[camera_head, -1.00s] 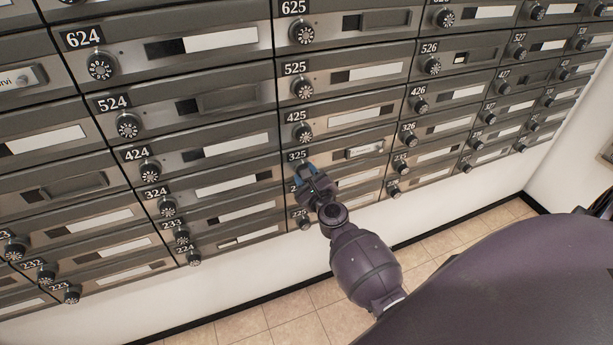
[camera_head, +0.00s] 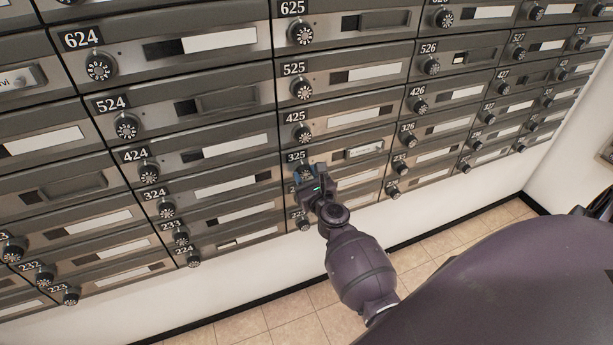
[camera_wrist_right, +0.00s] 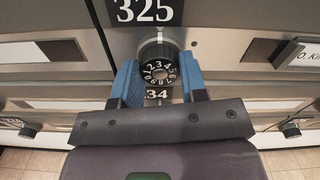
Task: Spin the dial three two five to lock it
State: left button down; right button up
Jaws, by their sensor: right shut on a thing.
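The dial of mailbox 325 (camera_wrist_right: 159,73) is a black round knob with white digits, just below the black 325 plate (camera_wrist_right: 144,12) in the right wrist view. My right gripper (camera_wrist_right: 160,84) has its two blue fingers on either side of the dial and is shut on it. In the head view, my right gripper (camera_head: 312,178) covers the dial below the 325 label (camera_head: 297,157). The mailbox 325 door (camera_head: 364,149) with its name slot sits flush in the wall of boxes. My left gripper is not in view.
Other dials surround this one, such as 425 (camera_head: 303,133) above and 326 (camera_head: 408,142) to the right. White wall and tiled floor (camera_head: 300,325) lie below the boxes.

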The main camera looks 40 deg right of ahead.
jog(key=o, duration=0.9)
jog(key=v, duration=1)
jog(key=shift+s+a, duration=0.2)
jog(key=shift+s, duration=0.15)
